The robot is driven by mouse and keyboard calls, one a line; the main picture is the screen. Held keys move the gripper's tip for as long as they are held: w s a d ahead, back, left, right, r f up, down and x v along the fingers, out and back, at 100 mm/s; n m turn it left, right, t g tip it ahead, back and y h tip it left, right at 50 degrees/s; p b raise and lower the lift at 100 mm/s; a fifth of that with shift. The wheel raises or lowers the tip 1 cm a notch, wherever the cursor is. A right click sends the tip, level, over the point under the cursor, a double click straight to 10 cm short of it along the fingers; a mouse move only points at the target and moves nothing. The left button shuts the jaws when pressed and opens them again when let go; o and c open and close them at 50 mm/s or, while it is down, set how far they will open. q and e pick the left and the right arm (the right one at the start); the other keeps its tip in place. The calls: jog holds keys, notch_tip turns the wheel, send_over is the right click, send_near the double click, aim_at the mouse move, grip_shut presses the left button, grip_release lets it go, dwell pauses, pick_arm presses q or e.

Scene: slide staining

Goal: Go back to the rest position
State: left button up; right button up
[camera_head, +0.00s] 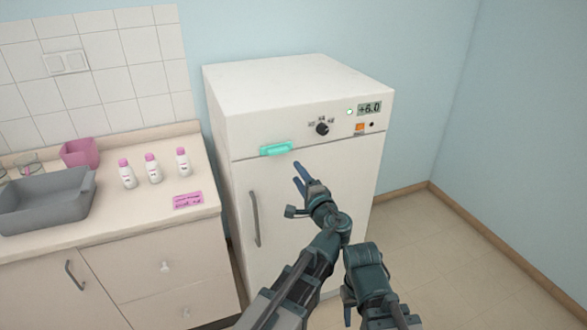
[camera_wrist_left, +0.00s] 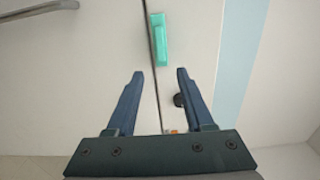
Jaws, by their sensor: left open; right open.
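My left gripper (camera_head: 299,178) is in front of the upper door of the white cabinet (camera_head: 300,90), below a teal label or tab (camera_head: 276,148). Its two blue fingers are apart with nothing between them. In the left wrist view the open fingers (camera_wrist_left: 160,74) point at the cabinet front, and the teal piece (camera_wrist_left: 158,40) lies beyond their tips. My right gripper (camera_head: 347,312) is low in the head view, beside the left forearm; only a blue fingertip shows and nothing is seen in it.
Floor at right is clear.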

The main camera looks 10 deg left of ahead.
pick_arm(q)
jog(key=shift+s+d, duration=0.25)
jog(key=shift+s, duration=0.1)
jog(key=s+a+f+n+g+h, duration=0.2)
jog(key=s+a+f+n+g, duration=0.3)
jog(key=f, duration=0.4)
jog(key=s+a+f+n+g+h, duration=0.35)
jog(key=s+f+g, duration=0.25)
jog(key=s+f, duration=0.3)
jog(key=s+d+f+g+h, duration=0.1)
jog(key=s+d+f+g, duration=0.1)
jog(key=s+d, duration=0.3)
jog(key=s+d+f+g+h, duration=0.1)
jog(key=s+d+g+h, duration=0.1)
jog(key=s+d, duration=0.4)
jog(key=d+m, duration=0.1)
jog(key=d, duration=0.4)
jog(key=shift+d+f, duration=0.15)
jog(key=shift+f, duration=0.25)
jog(key=shift+w+f, duration=0.1)
jog(key=shift+c, duration=0.2)
